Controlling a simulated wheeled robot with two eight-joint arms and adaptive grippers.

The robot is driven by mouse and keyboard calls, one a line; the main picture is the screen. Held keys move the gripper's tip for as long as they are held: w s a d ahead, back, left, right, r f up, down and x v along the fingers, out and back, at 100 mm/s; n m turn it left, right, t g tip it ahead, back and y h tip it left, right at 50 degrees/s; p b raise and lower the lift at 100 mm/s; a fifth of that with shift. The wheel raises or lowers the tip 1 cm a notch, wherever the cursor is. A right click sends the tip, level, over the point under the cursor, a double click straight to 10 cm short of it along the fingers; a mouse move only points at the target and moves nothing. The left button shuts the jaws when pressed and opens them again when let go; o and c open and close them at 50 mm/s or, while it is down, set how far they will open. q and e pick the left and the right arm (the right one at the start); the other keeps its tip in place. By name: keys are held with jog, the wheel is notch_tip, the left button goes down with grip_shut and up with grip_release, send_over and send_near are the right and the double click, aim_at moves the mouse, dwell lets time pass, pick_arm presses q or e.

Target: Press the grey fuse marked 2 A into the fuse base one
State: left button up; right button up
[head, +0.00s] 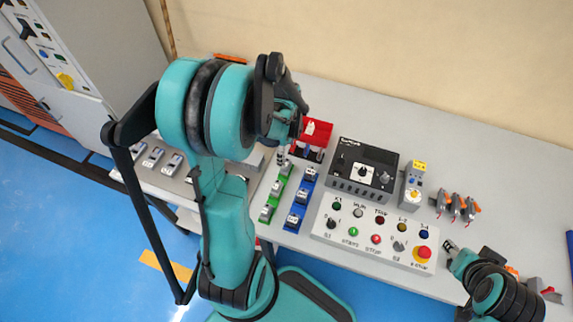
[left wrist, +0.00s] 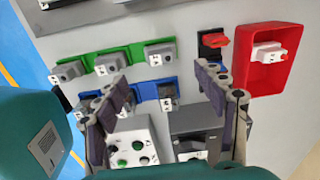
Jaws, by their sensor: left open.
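My left gripper (head: 284,152) is open, pointing down over the back end of two rails. In the left wrist view its fingers (left wrist: 160,80) stand apart with nothing held between them. A green rail (left wrist: 132,52) carries several grey blocks (left wrist: 108,65). A blue rail (left wrist: 143,92) beside it carries small grey-and-white blocks (left wrist: 168,97), partly hidden by the fingers. A red tray (left wrist: 294,42) holds a white piece with a red part (left wrist: 268,54). The 2 A marking and base numbers are not readable, so I cannot tell which block is which. My right gripper (head: 451,247) is at lower right.
A black tester (head: 362,168) and a button panel (head: 375,232) with a red emergency knob (head: 423,252) stand right of the rails. A black stand with a red part (left wrist: 213,40) is beside the red tray. Orange-and-grey clamps (head: 456,207) lie farther right.

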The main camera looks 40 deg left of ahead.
aim_at(286, 162)
pick_arm(q)
jog(key=f, duration=0.1)
jog(key=f+b, duration=0.1)
jog(key=f, duration=0.1)
jog(key=shift+s+a, duration=0.1)
jog(key=shift+a, duration=0.1)
jog(key=f+b, duration=0.1)
jog(key=f, duration=0.1)
jog(key=f+b, duration=0.1)
jog(key=f, duration=0.2)
jog(key=shift+w+d+f, duration=0.1)
jog(key=shift+w+f, duration=0.1)
jog(key=shift+f, duration=0.05)
jog(key=shift+r, duration=0.1)
jog(key=c, duration=1.2)
